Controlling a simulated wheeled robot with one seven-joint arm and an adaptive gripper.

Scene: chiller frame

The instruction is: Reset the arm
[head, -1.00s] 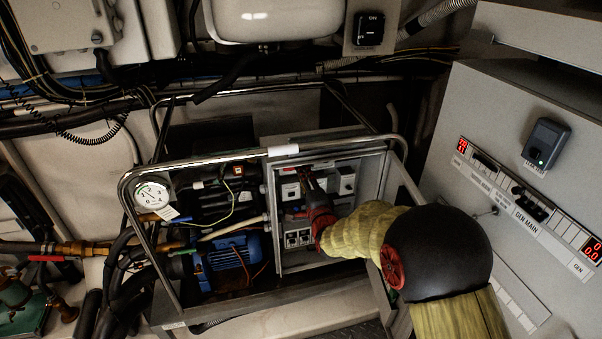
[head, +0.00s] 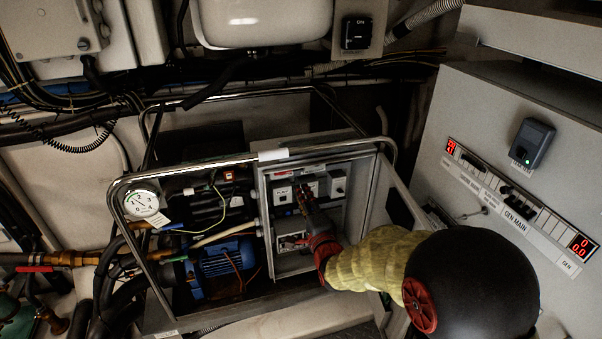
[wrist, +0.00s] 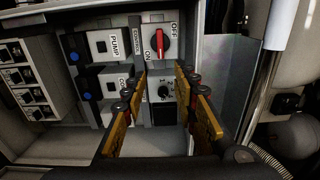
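My gripper (wrist: 162,76) is open in the wrist view, its two yellow fingers apart with nothing visible between them. It points into a grey control box (head: 261,205). A red rotary switch (wrist: 160,43) marked OFF and ON lies just beyond the fingertips. A small black knob (wrist: 164,91) shows between the fingers. A module labelled PUMP (wrist: 103,45), with a blue button, is to the left. In the head view, my gripper (head: 303,200) is at the box's open front, in front of its modules. My forearm hides the box's lower right.
A tubular metal frame (head: 215,164) surrounds the box and a blue motor (head: 226,259). A pressure gauge (head: 141,203) hangs on its left. The box door (head: 392,200) stands open at right, close to my arm. A generator panel (head: 520,205) is farther right.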

